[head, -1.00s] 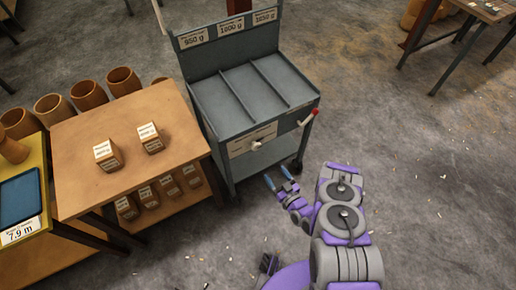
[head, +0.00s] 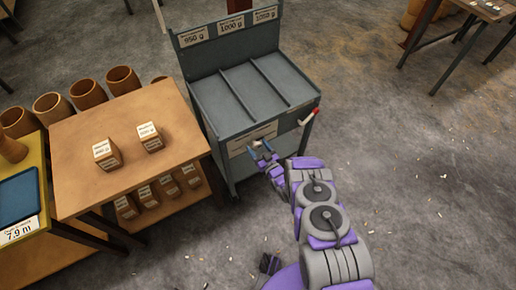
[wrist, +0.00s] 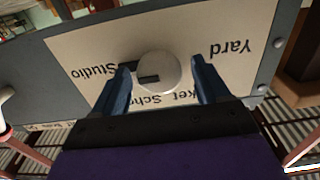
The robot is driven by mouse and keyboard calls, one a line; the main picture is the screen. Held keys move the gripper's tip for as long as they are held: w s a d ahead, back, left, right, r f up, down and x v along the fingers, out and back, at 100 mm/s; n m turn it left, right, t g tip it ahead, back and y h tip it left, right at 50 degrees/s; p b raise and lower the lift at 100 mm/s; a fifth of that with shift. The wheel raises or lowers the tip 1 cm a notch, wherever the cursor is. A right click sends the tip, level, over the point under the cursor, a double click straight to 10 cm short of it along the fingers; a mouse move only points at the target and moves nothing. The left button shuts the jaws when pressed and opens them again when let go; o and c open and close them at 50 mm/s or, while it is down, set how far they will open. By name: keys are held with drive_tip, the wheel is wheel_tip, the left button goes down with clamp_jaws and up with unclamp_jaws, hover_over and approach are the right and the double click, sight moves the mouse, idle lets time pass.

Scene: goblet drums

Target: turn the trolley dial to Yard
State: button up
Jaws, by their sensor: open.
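The grey trolley (head: 235,130) has a pale label plate (head: 240,143) on its front. In the wrist view the round white dial (wrist: 158,70) sits on this plate (wrist: 100,50), with upside-down lettering around it: Yard at right, Studio at left, and a partly hidden label below. A dark mark on the dial lies on its left side, toward Studio. My gripper (head: 262,149) is open at the trolley front. In the wrist view its blue fingers (wrist: 161,66) stand on either side of the dial; I cannot tell whether they touch it. In the head view the gripper mostly covers the dial.
A red-tipped lever (head: 312,114) sticks out at the trolley's right front corner. A wooden table (head: 80,180) with small labelled blocks (head: 150,137) stands close on the left. Several brown drum shells (head: 88,94) stand behind it.

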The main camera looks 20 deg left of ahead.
drive_tip(key=shift+w, duration=0.1)
drive_tip(key=c, duration=1)
